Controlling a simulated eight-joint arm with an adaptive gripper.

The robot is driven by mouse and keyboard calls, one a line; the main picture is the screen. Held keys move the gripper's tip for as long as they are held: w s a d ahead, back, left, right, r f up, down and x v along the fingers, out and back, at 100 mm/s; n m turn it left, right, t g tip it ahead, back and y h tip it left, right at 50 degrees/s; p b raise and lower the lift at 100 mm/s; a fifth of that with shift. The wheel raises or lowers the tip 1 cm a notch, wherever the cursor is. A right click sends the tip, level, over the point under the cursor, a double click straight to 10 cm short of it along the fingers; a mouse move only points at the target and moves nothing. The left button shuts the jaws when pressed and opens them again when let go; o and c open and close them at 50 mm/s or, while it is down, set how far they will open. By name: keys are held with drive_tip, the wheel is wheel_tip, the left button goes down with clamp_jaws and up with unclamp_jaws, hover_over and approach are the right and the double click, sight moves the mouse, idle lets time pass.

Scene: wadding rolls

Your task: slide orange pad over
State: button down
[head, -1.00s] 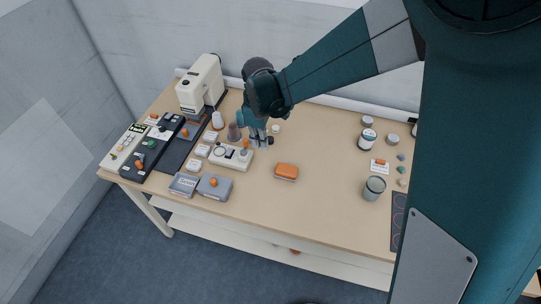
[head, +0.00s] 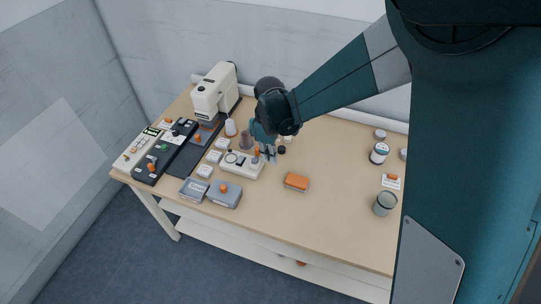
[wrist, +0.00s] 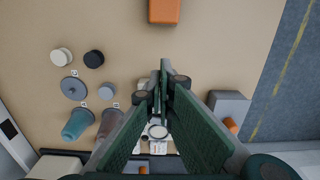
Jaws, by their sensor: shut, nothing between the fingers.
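The orange pad (head: 297,181) lies flat on the wooden table, right of the white instrument tray. In the wrist view, the orange pad (wrist: 164,10) is at the top edge, partly cut off. My gripper (head: 271,157) is shut and empty. It is over the right end of the white tray (head: 238,168), left of and behind the pad, and apart from it. In the wrist view, my gripper's fingers (wrist: 161,68) meet in the middle and point toward the pad. They hide part of the tray.
Grey boxes (head: 224,196) stand at the table's front left. A white machine (head: 214,92) stands at the back left. Small round pieces (wrist: 94,59) and cones (wrist: 78,122) are near my gripper. A grey cup (head: 384,203) stands at right. Table around the pad is clear.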

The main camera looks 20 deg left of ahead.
wheel_tip(320, 180, down, 7)
drive_tip(key=shift+f+b, duration=0.2)
drive_tip(key=shift+b, duration=0.25)
drive_tip(key=shift+d+f, duration=0.15)
drive_tip(key=shift+d, duration=1.9)
drive_tip(key=d+b, duration=0.3)
drive_tip(key=d, duration=1.7)
drive_tip(key=shift+d+b, duration=0.15)
drive_tip(key=shift+b, duration=0.2)
